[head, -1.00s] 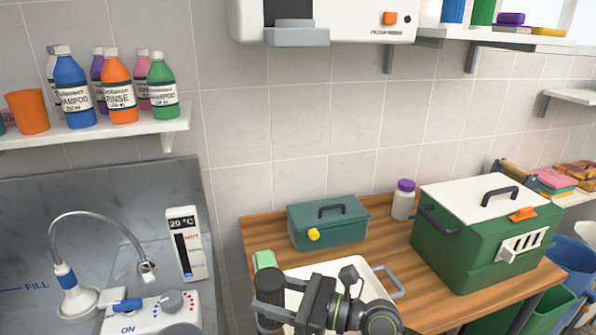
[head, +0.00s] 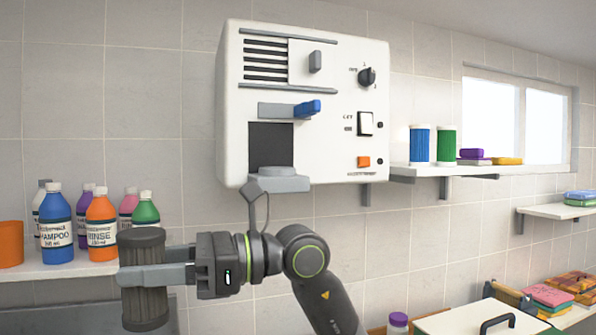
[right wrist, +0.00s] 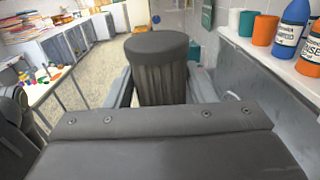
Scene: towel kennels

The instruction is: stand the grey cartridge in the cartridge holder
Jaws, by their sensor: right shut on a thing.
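The grey cartridge (head: 143,303) is a dark ribbed cylinder with a smooth cap. My right gripper (head: 150,270) is shut around its middle and holds it roughly upright in the air, in front of the left shelf. In the right wrist view the cartridge (right wrist: 160,80) stands between the two fingers. A blue cartridge (head: 420,145) and a green cartridge (head: 446,146) stand on the right wall shelf. I cannot make out a separate holder there. My left gripper is not in view.
A white wall machine (head: 337,120) has a dark opening (head: 270,145), a grey ledge (head: 278,181) below it and a blue-tipped lever (head: 307,108). Bottles, including a blue one (head: 56,225), stand on the left shelf behind the cartridge. The wall below the machine is bare.

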